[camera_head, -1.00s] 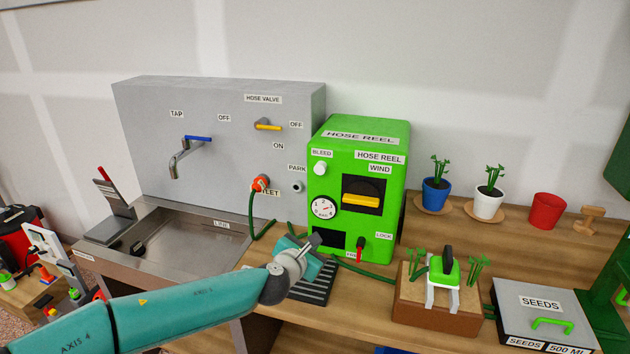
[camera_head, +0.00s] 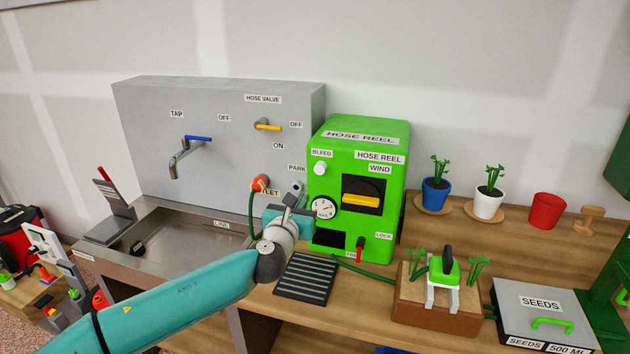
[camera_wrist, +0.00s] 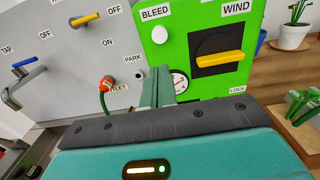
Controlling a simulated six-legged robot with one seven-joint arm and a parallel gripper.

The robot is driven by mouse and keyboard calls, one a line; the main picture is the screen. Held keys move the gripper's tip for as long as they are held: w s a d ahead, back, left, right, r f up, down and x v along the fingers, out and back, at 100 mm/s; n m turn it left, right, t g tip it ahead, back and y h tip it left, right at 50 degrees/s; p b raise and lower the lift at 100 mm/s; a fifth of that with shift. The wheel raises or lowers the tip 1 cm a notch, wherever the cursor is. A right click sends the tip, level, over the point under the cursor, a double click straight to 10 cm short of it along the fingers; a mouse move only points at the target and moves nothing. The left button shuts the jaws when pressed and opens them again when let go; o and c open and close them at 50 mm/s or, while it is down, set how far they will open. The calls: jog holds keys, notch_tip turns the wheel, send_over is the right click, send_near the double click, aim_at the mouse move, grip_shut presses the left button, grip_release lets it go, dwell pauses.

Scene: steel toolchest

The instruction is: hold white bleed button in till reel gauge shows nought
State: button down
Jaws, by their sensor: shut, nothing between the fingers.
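The white bleed button (camera_head: 320,168) sticks out at the upper left of the green hose reel's (camera_head: 386,220) front, under the BLEED label. It also shows in the wrist view (camera_wrist: 159,34), above my gripper and apart from it. The round white gauge (camera_head: 323,207) with a red needle sits below the button; I cannot read its value. In the wrist view the gauge (camera_wrist: 179,80) is partly hidden by my fingers. My gripper (camera_head: 297,192) is shut and empty, in front of the panel just left of the gauge and below the button. Its fingers also show in the wrist view (camera_wrist: 158,86).
The yellow wind handle (camera_head: 360,199) and red lock lever (camera_head: 360,246) are on the reel front. Left are the orange hose outlet (camera_head: 260,183), the tap (camera_head: 188,150) and the steel sink (camera_head: 185,245). A dark slatted mat (camera_head: 306,278) lies below my gripper.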

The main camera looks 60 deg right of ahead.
aim_at(318, 174)
jog(key=w+d, duration=0.1)
jog(key=d, duration=1)
jog(key=shift+w, duration=0.4)
jog(key=shift+d, duration=0.1)
jog(key=shift+w+d, duration=0.1)
jog(key=shift+d, duration=0.85)
